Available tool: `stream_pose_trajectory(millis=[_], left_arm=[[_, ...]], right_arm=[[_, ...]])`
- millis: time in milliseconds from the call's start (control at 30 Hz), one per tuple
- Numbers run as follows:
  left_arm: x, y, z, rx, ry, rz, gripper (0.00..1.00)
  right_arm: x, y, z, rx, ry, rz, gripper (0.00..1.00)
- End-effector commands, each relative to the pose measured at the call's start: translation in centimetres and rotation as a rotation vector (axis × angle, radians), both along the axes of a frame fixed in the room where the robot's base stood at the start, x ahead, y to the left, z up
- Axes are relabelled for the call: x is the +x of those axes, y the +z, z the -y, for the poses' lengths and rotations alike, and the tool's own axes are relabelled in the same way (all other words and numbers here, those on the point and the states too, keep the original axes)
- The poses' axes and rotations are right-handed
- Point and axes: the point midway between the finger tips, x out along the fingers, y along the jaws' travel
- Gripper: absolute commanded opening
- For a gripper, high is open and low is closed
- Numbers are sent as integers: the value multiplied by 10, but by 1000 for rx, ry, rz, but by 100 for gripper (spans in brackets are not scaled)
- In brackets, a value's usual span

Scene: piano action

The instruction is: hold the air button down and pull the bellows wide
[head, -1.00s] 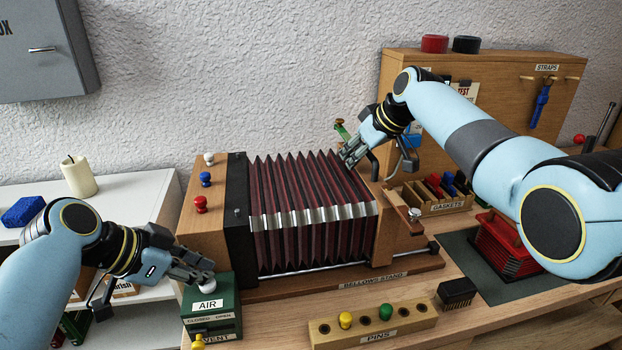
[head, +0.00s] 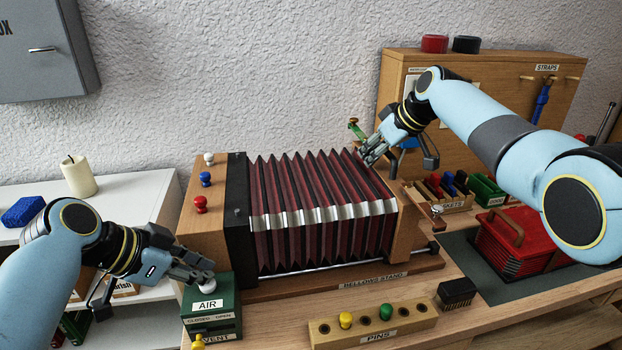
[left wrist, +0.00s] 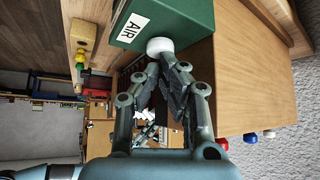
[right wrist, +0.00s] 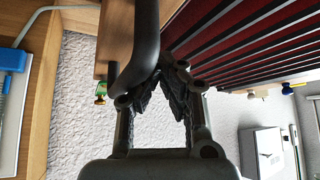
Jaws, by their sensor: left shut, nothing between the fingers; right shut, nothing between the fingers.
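The bellows (head: 320,205), dark red with pale metal corner strips, stand between a fixed wooden block (head: 193,228) on the left and a wooden end board (head: 404,232) on the right. They also show in the right wrist view (right wrist: 240,40). The green box labelled AIR (head: 210,312) has a white air button (head: 207,283) on top. My left gripper (head: 209,279) is shut with its fingertips at the button, which also shows in the left wrist view (left wrist: 159,46). My right gripper (head: 366,158) is shut at the dark handle (right wrist: 138,45) of the end board; the handle is beside its fingertips.
A PINS block (head: 325,334) with yellow and green pins lies in front, beside a black brush-like block (head: 456,293). A gaskets tray (head: 452,204) is behind the end board.

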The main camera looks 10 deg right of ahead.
Motion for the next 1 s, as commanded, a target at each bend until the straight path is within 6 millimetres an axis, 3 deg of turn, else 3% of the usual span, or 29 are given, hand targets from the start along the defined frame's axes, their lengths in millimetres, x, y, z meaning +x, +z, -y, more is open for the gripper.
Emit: stream_pose_trajectory(millis=[300,1000], left_arm=[[0,-1,0,0,0,-2,0],[0,-1,0,0,0,-2,0]], right_arm=[[0,0,18,-2,-1,0,0],[0,-1,36,-1,-1,0,0]])
